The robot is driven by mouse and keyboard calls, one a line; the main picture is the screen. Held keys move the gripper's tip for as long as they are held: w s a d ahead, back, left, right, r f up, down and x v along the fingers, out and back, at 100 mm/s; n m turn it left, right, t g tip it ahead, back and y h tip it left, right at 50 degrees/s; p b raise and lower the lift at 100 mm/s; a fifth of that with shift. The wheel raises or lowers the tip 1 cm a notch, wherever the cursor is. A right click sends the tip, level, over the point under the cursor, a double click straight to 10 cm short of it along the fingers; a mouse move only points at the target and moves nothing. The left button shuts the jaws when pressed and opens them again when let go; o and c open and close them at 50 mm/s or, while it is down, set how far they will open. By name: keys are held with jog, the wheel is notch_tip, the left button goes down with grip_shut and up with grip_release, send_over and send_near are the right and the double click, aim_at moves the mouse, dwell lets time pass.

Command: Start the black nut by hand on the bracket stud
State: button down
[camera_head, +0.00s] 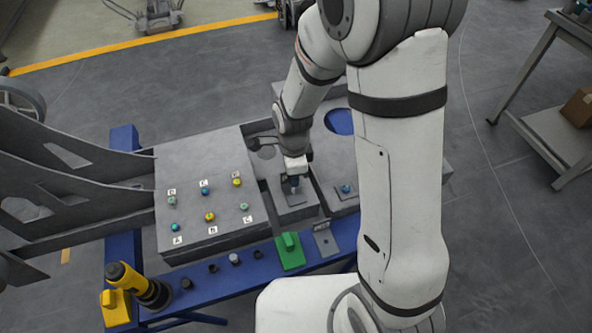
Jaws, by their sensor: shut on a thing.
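My gripper (295,181) points down over a small grey plate (291,199) on the grey chassis, right of the labelled panel. It is shut on a small part between its fingertips. The part is too small to make out; a bluish and dark patch shows there. I cannot tell whether it touches the plate or a stud. A second small plate (349,194) to the right bears a blue-topped stud or fastener (346,188). I cannot pick out the black nut for certain, nor tell which stud is the bracket stud.
The grey panel (190,165) carries several coloured, lettered fasteners. On the blue beam (215,285) in front are several dark sockets, a green block (290,251), a grey bracket piece (325,240) and a yellow-black tool (139,286). A cart (560,115) stands far right. My arm hides the chassis's right part.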

notch_tip(320, 180, down, 3)
jog(key=shift+r+b, duration=0.1)
jog(key=shift+b, duration=0.75)
jog(key=shift+w+r+n+p, duration=0.1)
jog(key=shift+r+n+p, duration=0.35)
jog(key=shift+n, duration=0.35)
jog(key=n, duration=0.8)
jog(key=shift+f+n, duration=0.1)
jog(key=shift+n, duration=0.3)
jog(key=n, duration=0.4)
jog(key=shift+n, duration=0.3)
jog(key=shift+f+b, duration=1.15)
jog(key=shift+f, duration=0.05)
